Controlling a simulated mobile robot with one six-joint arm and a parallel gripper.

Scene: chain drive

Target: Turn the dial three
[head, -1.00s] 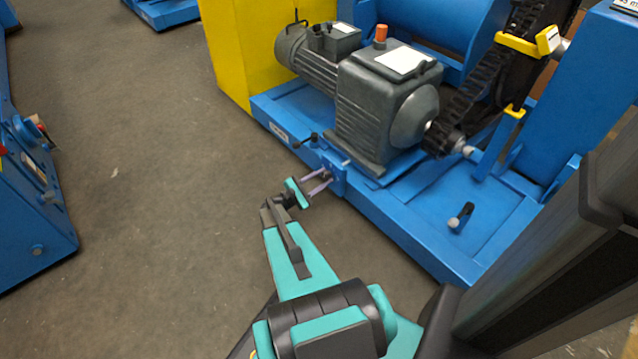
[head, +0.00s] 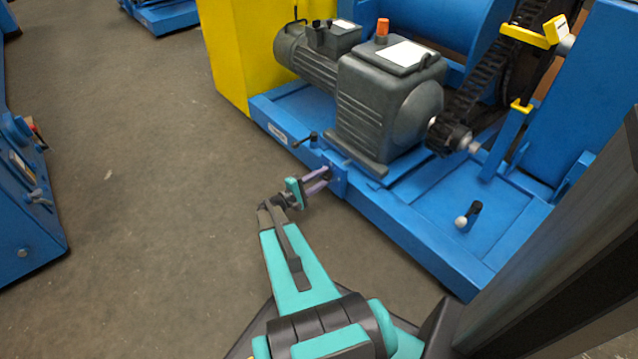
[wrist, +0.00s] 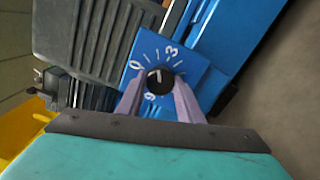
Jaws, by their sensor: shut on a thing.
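The dial is a black round knob (wrist: 160,80) with a white mark, on a blue plate (wrist: 196,68) with white ticks and numbers. In the wrist view a 0 stands to the knob's upper left and a 3 to its upper right. The white mark appears to lie toward the knob's upper left, near the 0 side. My gripper (wrist: 157,88) is shut on the knob, one pale purple finger on each side. In the head view my gripper (head: 326,177) reaches the plate on the blue frame's front edge. The knob is hard to make out there.
The blue machine frame (head: 420,235) carries a grey motor and gearbox (head: 388,110), with a chain (head: 487,75) beside them. Another lever (head: 468,215) is to the right. Open floor (head: 140,220) lies left.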

